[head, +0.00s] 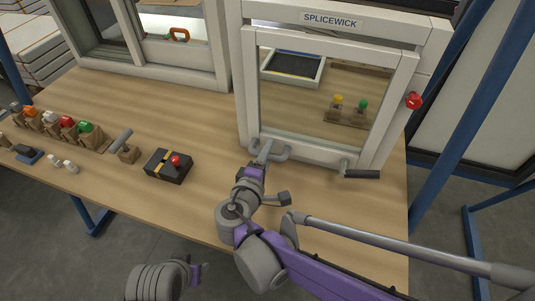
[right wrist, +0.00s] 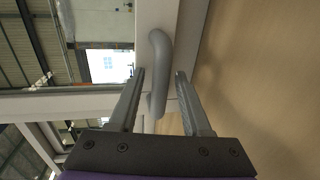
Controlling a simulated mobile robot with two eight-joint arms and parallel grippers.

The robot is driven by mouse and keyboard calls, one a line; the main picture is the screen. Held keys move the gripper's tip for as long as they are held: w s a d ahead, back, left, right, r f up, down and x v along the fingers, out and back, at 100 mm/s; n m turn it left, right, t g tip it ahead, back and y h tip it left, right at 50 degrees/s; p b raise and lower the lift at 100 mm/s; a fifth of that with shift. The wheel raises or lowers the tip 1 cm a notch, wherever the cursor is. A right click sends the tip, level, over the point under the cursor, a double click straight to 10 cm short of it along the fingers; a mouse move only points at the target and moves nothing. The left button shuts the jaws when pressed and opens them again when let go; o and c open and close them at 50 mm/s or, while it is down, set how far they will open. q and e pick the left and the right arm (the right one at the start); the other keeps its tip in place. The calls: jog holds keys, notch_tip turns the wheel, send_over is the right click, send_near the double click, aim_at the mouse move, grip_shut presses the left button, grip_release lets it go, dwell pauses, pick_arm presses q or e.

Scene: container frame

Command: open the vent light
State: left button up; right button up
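The vent light is a pale framed glass sash (head: 398,95) in the white SPLICEWICK frame (head: 432,55). I cannot tell whether it stands slightly ajar. A grey bar handle (head: 283,153) is on its lower rail, and a lever with a dark grip (head: 364,174) is at the lower right. My right gripper (head: 264,152) is at the bar handle. In the right wrist view the open fingers (right wrist: 161,75) stand on either side of the handle (right wrist: 158,50), with gaps showing. Part of my left arm and its gripper (head: 198,272) show at the bottom; its fingers are unclear.
A red knob (head: 414,100) is on the frame's right side. Behind the glass are a tray (head: 293,67) and yellow and green knobs (head: 350,104). A black box with a red button (head: 168,166), a lever block (head: 124,150) and several coloured switches (head: 62,127) stand left on the wooden table (head: 190,120).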

grip_shut()
dwell(1.2)
